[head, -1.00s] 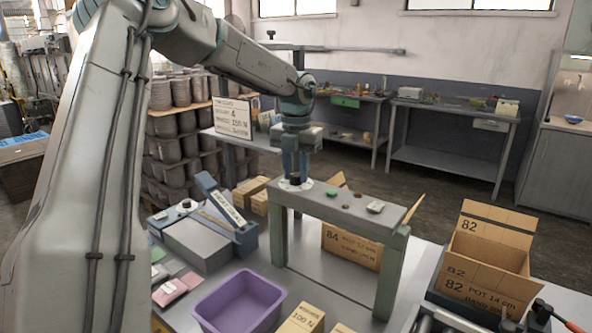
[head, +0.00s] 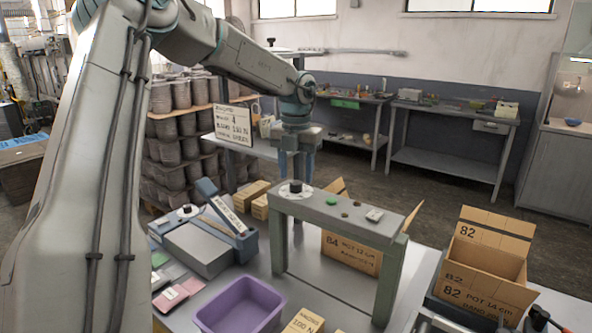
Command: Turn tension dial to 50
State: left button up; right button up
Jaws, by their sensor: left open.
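A black knob (head: 296,186) stands upright on a pale round dial plate at the left end of the grey-green stand's top (head: 345,212). The scale marks are too small to read. My left gripper (head: 297,168) points down just above and behind the knob. My right gripper is out of view.
A green piece (head: 332,202) and other small items lie on the stand's top. A purple bin (head: 240,304) is in front. An open carton marked 82 (head: 483,262) stands at the right.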

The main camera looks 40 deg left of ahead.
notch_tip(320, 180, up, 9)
jog(key=p, duration=0.7)
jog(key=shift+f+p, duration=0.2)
jog(key=shift+p, duration=0.15)
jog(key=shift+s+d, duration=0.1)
